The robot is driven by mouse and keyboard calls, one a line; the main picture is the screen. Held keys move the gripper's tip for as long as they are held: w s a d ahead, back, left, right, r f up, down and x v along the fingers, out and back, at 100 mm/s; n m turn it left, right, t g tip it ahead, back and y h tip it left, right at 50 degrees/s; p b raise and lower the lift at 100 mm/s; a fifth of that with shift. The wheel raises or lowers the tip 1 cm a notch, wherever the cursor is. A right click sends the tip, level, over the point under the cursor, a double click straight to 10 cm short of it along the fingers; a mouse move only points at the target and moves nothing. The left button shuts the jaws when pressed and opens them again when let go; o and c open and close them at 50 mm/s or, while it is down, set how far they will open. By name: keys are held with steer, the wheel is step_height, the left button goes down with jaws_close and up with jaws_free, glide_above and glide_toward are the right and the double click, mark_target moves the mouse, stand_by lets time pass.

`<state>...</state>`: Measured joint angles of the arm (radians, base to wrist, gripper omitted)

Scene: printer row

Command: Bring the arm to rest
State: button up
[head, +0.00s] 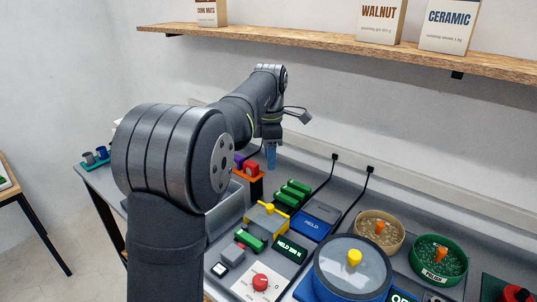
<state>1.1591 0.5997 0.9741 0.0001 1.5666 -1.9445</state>
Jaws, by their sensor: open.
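My arm rises from the bottom of the head view and reaches away over the bench. My gripper (271,155) is at its far end, pointing down, with its bluish fingers above the back of the bench. It is open, and I see nothing held between the fingers. It is close to an orange stand (248,172) with a red piece and a purple piece on it. Whether the fingers touch anything there I cannot tell.
A wooden shelf (300,45) with boxes runs along the wall above.

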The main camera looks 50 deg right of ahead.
mark_target(269, 207)
steer(key=shift+f, duration=0.1)
stand_by(0.3)
step_height(269, 207, down, 17)
steer(key=shift+f, duration=0.15)
stand_by(0.4)
step_height(269, 207, up, 17)
steer(key=f, duration=1.7)
steer(key=shift+a, duration=0.25)
steer(key=a, duration=0.8)
steer(key=shift+r, duration=0.1)
step_height(269, 207, up, 17)
step_height(269, 207, down, 6)
steer(key=s+a+m, duration=0.1)
steer(key=s+m, duration=0.1)
steer(key=m, duration=0.2)
steer(key=shift+s, duration=0.25)
steer(key=shift+r, duration=0.15)
